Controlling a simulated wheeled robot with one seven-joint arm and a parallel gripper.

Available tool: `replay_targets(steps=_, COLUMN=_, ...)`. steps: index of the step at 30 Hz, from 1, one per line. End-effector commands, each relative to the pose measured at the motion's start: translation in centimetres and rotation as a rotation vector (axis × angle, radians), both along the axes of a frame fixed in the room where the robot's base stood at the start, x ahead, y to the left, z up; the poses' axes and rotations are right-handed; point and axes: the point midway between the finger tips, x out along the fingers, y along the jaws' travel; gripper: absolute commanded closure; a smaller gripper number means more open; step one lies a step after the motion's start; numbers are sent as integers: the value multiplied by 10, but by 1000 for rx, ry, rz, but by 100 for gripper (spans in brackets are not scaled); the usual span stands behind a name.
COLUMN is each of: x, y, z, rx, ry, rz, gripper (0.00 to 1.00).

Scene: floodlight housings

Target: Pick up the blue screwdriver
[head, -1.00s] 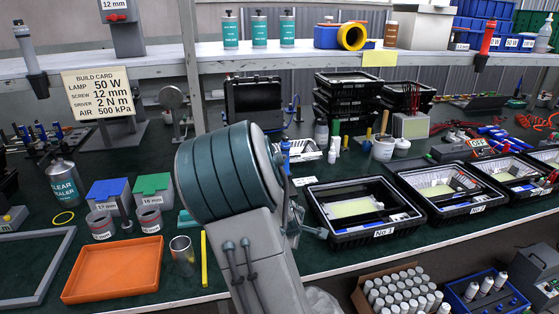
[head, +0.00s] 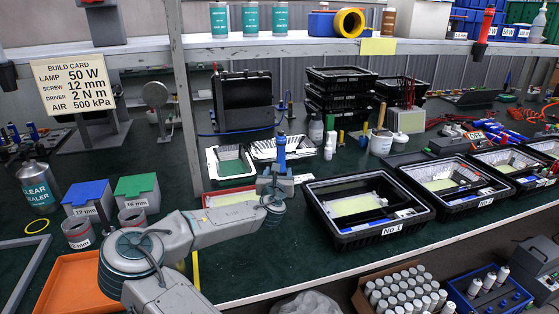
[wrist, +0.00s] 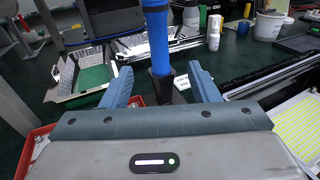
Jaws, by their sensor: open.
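An upright blue handle (head: 281,148), apparently the blue screwdriver, stands on the green bench behind the red-rimmed tray. In the wrist view the blue screwdriver (wrist: 156,42) rises beyond and between my fingers, with a black lower part (wrist: 163,88). My gripper (head: 275,178) is just in front of it, low over the bench. In the wrist view my gripper (wrist: 160,80) is open, one finger on each side of the tool's line. I cannot tell whether the fingers touch it. The tool's lowest end is hidden behind the gripper body.
The black No 1 bin (head: 345,236) is close on the right. A shelf (head: 230,47) crosses above.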

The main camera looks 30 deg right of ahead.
Motion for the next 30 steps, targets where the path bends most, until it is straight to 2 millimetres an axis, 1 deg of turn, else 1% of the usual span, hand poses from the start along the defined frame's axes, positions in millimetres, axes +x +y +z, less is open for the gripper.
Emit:
replay_targets(steps=12, x=53, y=-41, z=-2, rx=-1, ry=-1, rz=-1, gripper=45)
replay_targets(steps=15, x=60, y=-46, z=-2, rx=0, ry=-1, rz=-1, gripper=45)
replay_targets(steps=23, x=71, y=-53, z=-2, rx=1, ry=-1, rz=-1, gripper=45)
replay_targets(steps=30, x=96, y=-70, z=0, rx=1, ry=-1, rz=-2, gripper=45)
